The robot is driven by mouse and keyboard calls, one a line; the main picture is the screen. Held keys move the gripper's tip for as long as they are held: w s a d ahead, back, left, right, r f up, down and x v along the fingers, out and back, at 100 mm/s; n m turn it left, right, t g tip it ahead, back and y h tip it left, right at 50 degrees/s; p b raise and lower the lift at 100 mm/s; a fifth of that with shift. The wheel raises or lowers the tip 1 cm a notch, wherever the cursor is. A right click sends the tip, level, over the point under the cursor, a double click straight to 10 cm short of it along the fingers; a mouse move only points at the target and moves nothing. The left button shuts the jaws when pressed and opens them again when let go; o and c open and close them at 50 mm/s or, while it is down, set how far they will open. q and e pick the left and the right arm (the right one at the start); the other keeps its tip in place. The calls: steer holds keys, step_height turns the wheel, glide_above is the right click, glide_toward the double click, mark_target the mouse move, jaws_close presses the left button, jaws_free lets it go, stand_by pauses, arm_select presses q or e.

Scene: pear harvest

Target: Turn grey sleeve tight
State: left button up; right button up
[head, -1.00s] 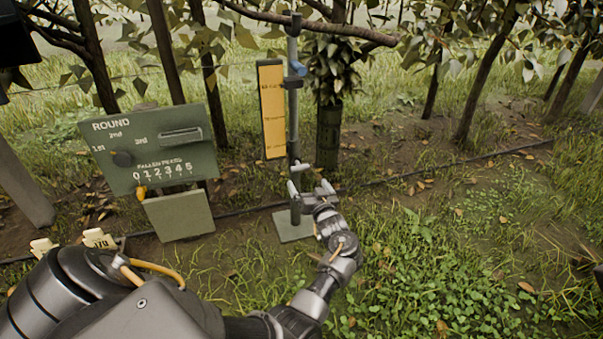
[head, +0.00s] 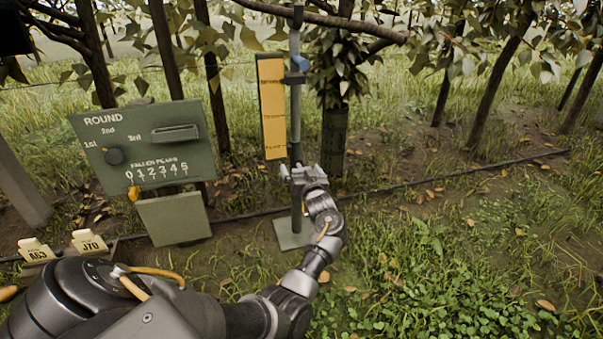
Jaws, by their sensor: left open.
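A slim grey upright pole (head: 296,115) stands on a flat grey-green base plate (head: 291,238). A clamp with a blue knob (head: 301,62) sits high on it. The grey sleeve is hard to tell apart from the pole; small pale grey parts at the pole's lower half lie where my gripper is. My left gripper (head: 299,173) is open, with its fingers at the pole at that height. I cannot tell whether they touch it. My right gripper is not in view.
A yellow marked board (head: 271,106) hangs beside the pole. A green scoreboard (head: 145,146) stands to the left, with a plain panel (head: 173,219) below. Grass lies right.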

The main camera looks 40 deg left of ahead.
arm_select(q)
steer(key=c, duration=1)
steer(key=shift+o, duration=0.2)
